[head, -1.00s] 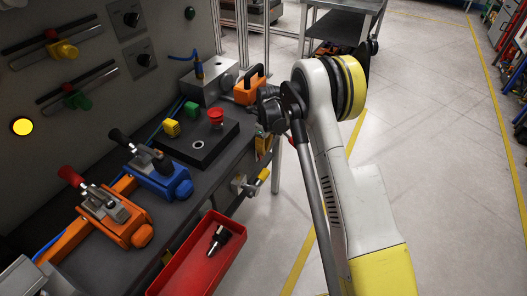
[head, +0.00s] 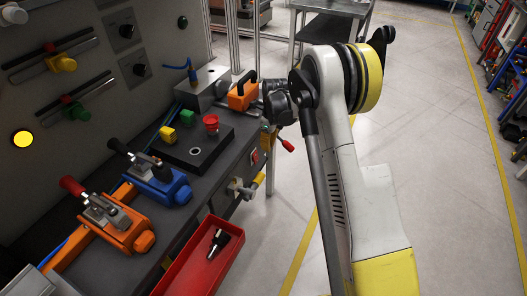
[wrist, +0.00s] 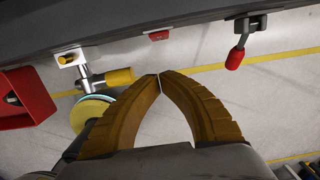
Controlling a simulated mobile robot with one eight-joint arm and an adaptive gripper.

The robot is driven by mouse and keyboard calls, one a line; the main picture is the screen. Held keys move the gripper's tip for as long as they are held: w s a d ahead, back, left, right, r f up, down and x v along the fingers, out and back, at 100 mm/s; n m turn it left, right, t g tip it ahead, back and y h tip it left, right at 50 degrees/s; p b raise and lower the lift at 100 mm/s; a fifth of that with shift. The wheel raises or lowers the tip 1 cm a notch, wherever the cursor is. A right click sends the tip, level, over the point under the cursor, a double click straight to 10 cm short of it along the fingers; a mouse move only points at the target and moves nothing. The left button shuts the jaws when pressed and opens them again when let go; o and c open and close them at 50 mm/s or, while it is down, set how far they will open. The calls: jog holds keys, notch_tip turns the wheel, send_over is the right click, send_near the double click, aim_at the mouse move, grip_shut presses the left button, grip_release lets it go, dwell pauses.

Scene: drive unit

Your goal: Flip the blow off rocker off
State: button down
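A small red rocker switch (head: 254,157) sits on the front edge of the dark bench in the head view; I take it as the blow off rocker. It also shows in the wrist view (wrist: 158,36), beyond my fingertips. Its tilt is too small to read. My gripper (wrist: 160,76) has its two orange-brown fingers brought together at the tips, with nothing between them. The tips are apart from the rocker in the picture, below it. In the head view the fingers are not clearly visible near my dark wrist.
A red-handled lever (wrist: 237,55) hangs from the bench edge right of the rocker. A metal fitting with a yellow handle (wrist: 115,77) projects at left, near a red tray (wrist: 22,95). Floor beyond the edge is open.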

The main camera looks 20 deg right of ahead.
jog(key=r, duration=0.2)
jog(key=r+p, duration=0.1)
jog(key=r, duration=0.2)
jog(key=shift+s+d, duration=0.15)
jog(key=shift+d, duration=0.05)
jog(key=shift+f, duration=0.1)
